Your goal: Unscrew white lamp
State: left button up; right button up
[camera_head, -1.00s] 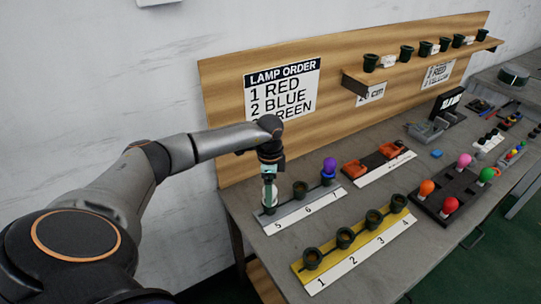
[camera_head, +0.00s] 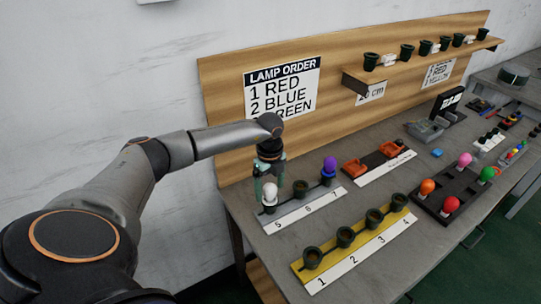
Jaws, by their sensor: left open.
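The white lamp (camera_head: 269,193) sits upright in the dark socket at position 5 of the grey strip (camera_head: 293,217) on the table. My left gripper (camera_head: 269,181) points down over this lamp. Its fingers are open and spread to either side of the lamp's top; whether they touch it cannot be told. The socket at position 6 (camera_head: 300,189) is empty. A purple lamp (camera_head: 329,165) stands in the socket at position 7. My right gripper is not in view.
A yellow strip (camera_head: 362,246) with empty sockets 1 to 4 lies in front. Orange parts (camera_head: 354,168) lie to the right. A dark tray (camera_head: 458,196) holds several coloured lamps. A wooden back panel (camera_head: 225,105) with a shelf (camera_head: 430,63) of sockets stands behind.

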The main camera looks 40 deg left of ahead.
pick_arm(q)
jog(key=m, duration=0.4)
jog(key=shift+m+b, duration=0.3)
jog(key=m, duration=0.2)
jog(key=shift+m, duration=0.4)
jog(key=m+b, duration=0.1)
jog(key=m, duration=0.2)
jog(key=shift+m, duration=0.4)
jog(key=m, duration=0.2)
jog(key=shift+m, duration=0.3)
